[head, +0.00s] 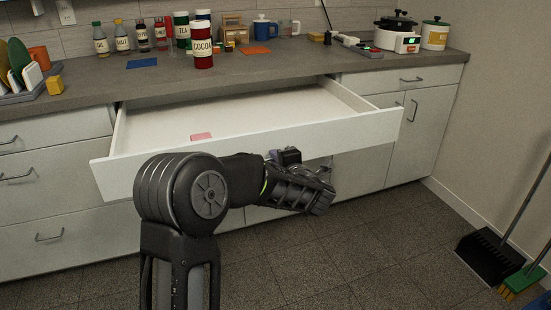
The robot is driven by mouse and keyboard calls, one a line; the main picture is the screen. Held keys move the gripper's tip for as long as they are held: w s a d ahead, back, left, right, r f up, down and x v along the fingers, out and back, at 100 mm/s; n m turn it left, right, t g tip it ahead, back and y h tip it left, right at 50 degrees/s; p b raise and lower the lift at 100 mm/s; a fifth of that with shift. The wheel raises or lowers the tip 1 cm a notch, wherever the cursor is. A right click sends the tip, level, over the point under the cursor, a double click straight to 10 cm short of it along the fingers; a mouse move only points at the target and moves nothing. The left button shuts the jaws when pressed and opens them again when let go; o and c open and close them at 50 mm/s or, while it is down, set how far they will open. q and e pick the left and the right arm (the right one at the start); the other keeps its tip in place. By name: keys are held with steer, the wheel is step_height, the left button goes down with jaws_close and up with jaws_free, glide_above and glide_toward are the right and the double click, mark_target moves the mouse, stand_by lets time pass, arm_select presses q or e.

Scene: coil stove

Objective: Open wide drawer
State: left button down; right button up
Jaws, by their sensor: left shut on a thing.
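The wide drawer (350,133) is under the counter in the middle of the head view. It stands well out from the cabinet, and its white inside shows. A small pink item (201,136) lies in it; the rest of the floor that I see is bare. My left gripper (326,168) is at the drawer's front face, right of its middle, and is shut on the drawer's handle, which is mostly hidden by the gripper and arm. My right gripper is not in view.
The counter (300,66) above holds bottles, red, green and blue canisters, a cooker (397,36) and a dish rack. Closed cabinet doors (421,120) are at right. A dustpan (490,256) and green brush stand on the floor at right. The floor in front is otherwise clear.

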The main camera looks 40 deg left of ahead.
arm_select(q)
steer(key=shift+s+d, duration=0.1)
stand_by(0.3)
steer(key=c, duration=1.6)
jaws_free()
steer(key=v, duration=0.7)
steer(key=shift+s+d+r+p, duration=0.1)
steer(key=shift+s+d+p, duration=0.1)
steer(key=shift+d+p, duration=0.15)
